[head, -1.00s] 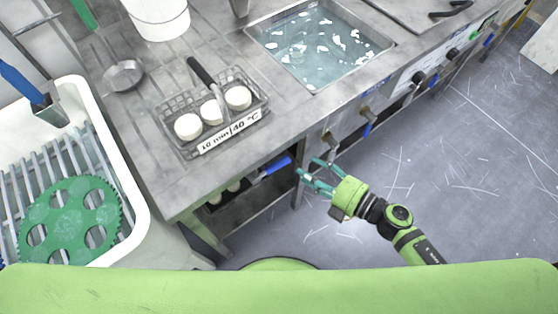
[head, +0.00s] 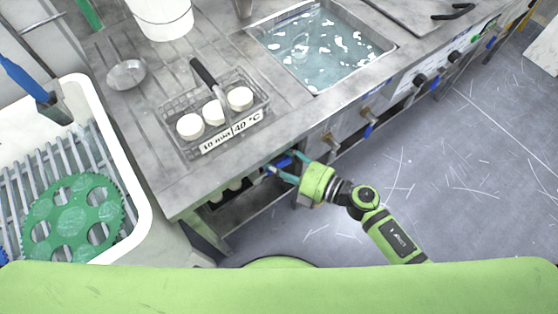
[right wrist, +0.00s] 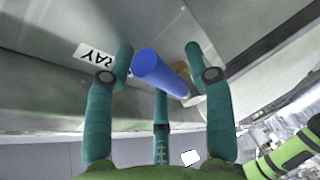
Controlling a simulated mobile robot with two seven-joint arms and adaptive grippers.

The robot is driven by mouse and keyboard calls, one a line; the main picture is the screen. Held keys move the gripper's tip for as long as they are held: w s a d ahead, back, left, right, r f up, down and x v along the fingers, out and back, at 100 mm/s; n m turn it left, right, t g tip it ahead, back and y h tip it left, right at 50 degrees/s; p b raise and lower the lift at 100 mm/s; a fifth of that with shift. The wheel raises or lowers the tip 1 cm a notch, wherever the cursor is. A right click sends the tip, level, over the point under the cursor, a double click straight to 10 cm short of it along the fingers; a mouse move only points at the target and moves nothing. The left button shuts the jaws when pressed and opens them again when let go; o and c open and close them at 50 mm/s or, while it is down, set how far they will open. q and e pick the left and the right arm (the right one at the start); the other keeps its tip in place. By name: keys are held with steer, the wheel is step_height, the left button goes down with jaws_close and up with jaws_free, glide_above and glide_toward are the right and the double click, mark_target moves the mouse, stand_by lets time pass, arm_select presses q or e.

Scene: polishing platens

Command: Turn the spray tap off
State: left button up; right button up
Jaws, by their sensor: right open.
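The spray tap's blue lever (head: 284,161) sticks out from the front of the counter, below the wire basket. In the right wrist view the blue lever (right wrist: 160,72) points toward the camera, beside a partly hidden label (right wrist: 96,55) that reads "RAY". My right gripper (head: 283,166) is open, with its teal fingers reaching around the lever. In the right wrist view one finger is on each side of the lever and a third is below it; no firm grip shows. The lever's base is partly hidden. My left gripper is not in view.
More taps line the counter front to the right, the nearest a brass one (head: 330,142). Above are a wire basket (head: 252,118) with white pucks and a water-filled sink (head: 322,48). A white tub (head: 142,190) holds a green disc. The floor (head: 450,190) is clear.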

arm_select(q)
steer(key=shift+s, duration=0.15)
arm_select(e)
jaws_close()
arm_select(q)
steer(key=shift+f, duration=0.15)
arm_select(e)
steer(key=shift+f, duration=0.1)
